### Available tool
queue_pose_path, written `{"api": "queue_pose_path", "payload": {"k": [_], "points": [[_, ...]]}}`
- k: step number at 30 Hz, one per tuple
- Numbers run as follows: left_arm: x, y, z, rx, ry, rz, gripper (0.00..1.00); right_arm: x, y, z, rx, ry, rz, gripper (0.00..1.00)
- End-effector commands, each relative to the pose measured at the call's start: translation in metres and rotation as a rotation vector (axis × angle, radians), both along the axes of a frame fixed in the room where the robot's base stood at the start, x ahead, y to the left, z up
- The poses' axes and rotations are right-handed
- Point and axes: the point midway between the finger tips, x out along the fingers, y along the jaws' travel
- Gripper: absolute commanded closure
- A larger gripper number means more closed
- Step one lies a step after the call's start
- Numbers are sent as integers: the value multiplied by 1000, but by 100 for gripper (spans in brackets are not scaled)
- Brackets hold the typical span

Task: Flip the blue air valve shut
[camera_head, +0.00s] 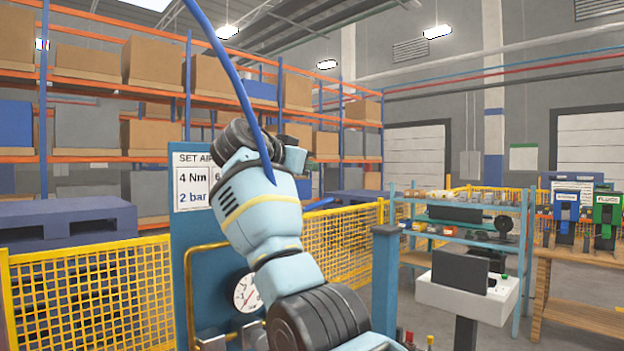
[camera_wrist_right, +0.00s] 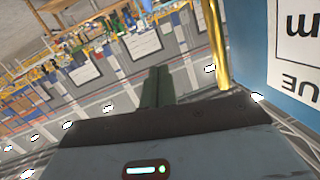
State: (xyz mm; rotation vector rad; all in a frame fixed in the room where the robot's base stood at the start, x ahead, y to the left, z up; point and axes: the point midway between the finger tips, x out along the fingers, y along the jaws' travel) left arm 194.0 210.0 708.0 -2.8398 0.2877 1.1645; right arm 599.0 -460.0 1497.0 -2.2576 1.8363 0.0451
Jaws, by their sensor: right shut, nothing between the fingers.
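My right arm rises through the middle of the head view in front of a blue panel (camera_head: 185,235). My right gripper (camera_head: 309,164) is mostly hidden behind its own wrist there. In the right wrist view its two dark green fingers (camera_wrist_right: 158,88) lie together, shut and empty, beside a yellow pipe (camera_wrist_right: 216,45). I cannot clearly make out the blue air valve in either view. A short blue bar (camera_head: 320,203) shows just right of my arm, but I cannot tell whether it is the valve's handle. My left gripper is not in view.
The panel carries a white sign (camera_head: 191,181) and a round pressure gauge (camera_head: 247,292); the yellow pipe bends beside them. A blue hose (camera_head: 232,75) hangs down in front of my arm. Yellow mesh fence (camera_head: 95,290) stands behind. A blue post (camera_head: 385,280) stands to the right.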

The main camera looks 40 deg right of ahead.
Motion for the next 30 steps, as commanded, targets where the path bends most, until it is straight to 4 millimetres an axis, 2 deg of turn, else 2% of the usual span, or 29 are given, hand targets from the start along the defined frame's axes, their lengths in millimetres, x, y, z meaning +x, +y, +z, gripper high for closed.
{"api": "queue_pose_path", "payload": {"k": [3,9,30], "points": [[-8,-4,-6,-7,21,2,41,-3,18,12,0,-1,2,100],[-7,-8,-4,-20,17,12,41,-8,35,25,-1,-1,0,100],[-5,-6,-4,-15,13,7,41,-10,38,29,-1,-2,0,100]]}}
